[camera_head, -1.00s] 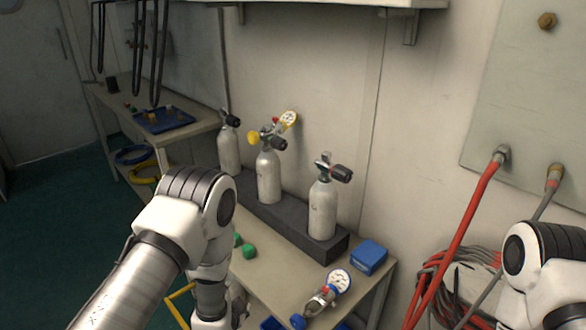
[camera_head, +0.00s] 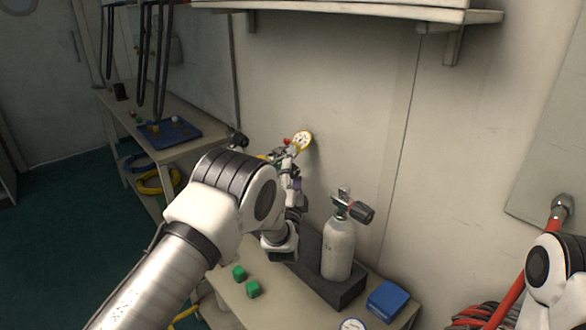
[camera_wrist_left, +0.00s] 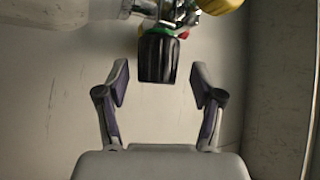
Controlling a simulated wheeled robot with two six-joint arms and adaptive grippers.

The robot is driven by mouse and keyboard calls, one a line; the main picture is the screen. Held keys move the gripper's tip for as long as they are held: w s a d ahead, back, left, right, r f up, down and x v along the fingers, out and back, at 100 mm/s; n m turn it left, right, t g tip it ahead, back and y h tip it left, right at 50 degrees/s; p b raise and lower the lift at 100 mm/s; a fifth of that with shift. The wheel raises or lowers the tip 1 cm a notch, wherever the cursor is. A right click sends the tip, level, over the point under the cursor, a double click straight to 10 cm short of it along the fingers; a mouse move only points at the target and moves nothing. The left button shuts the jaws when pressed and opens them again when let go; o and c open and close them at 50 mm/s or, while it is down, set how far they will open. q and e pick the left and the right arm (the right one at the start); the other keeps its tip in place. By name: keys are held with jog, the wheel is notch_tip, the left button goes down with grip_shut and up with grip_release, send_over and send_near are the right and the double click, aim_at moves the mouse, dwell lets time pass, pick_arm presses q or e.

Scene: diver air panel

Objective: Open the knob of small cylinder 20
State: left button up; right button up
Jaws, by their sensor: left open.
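No number 20 is readable. My right gripper is out of frame.
The cylinders' dark base (camera_head: 346,289) sits on a bench with green caps (camera_head: 253,289) and a blue box (camera_head: 388,299). Another black knob (camera_head: 238,140) shows behind my left arm. A wall shelf (camera_head: 400,12) hangs above. Red hose (camera_head: 524,270) is at right.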

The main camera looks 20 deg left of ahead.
pick_arm(q)
jog(key=shift+w+a, duration=0.2)
jog(key=shift+w, duration=0.3)
jog(key=shift+w+a, duration=0.2)
jog(key=shift+w, duration=0.25)
jog(key=shift+s+d+r, duration=0.15)
jog(key=shift+s+r, duration=0.05)
jog(key=shift+w+f, duration=0.1)
jog(key=c, duration=1.2)
jog(key=shift+o, duration=0.2)
jog(key=shift+f+b, duration=0.2)
jog(key=shift+b, duration=0.35)
jog(key=n+t+y+b, duration=0.1)
jog(key=n+y+b, duration=0.2)
jog(key=b, duration=0.2)
jog(key=n+t+y+b, duration=0.1)
jog(key=n+y+b, duration=0.1)
jog(key=n+b, duration=0.2)
jog(key=shift+f+y+b, duration=0.15)
jog(key=shift+y+b, duration=0.25)
jog(key=shift+b, duration=0.65)
jog(key=shift+r+n+y+b, duration=0.2)
jog(key=shift+n+y+b, duration=0.55)
jog(key=shift+n, duration=0.35)
jog(key=shift+r, duration=0.1)
